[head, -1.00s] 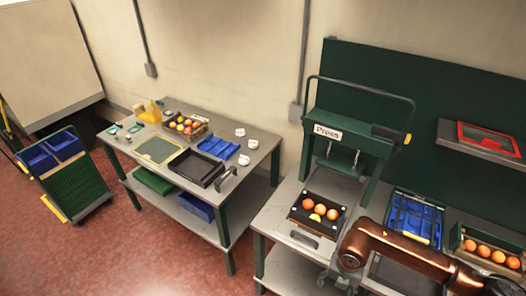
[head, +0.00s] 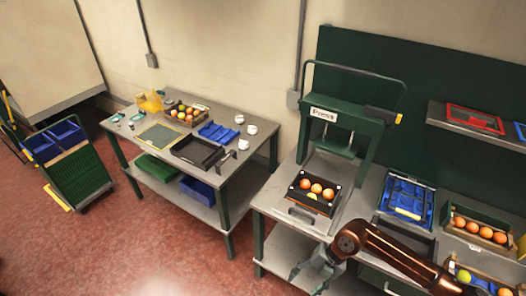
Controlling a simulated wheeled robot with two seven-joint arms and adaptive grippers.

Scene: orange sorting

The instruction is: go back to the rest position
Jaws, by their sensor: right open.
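My right arm comes in from the lower right, and my right gripper (head: 302,278) hangs low in front of the right bench. It is open, and I see nothing between its fingers. The gripper is below and in front of the black tray of oranges (head: 297,193) under the green press (head: 348,118), apart from it. My left gripper is not in the head view.
A crate of oranges (head: 449,224) and a blue folded crate (head: 391,202) stand on the right bench. The left table (head: 232,104) holds a fruit crate, a black tray, a blue tray and white cups. A cart (head: 104,180) stands far left. Red floor between is open.

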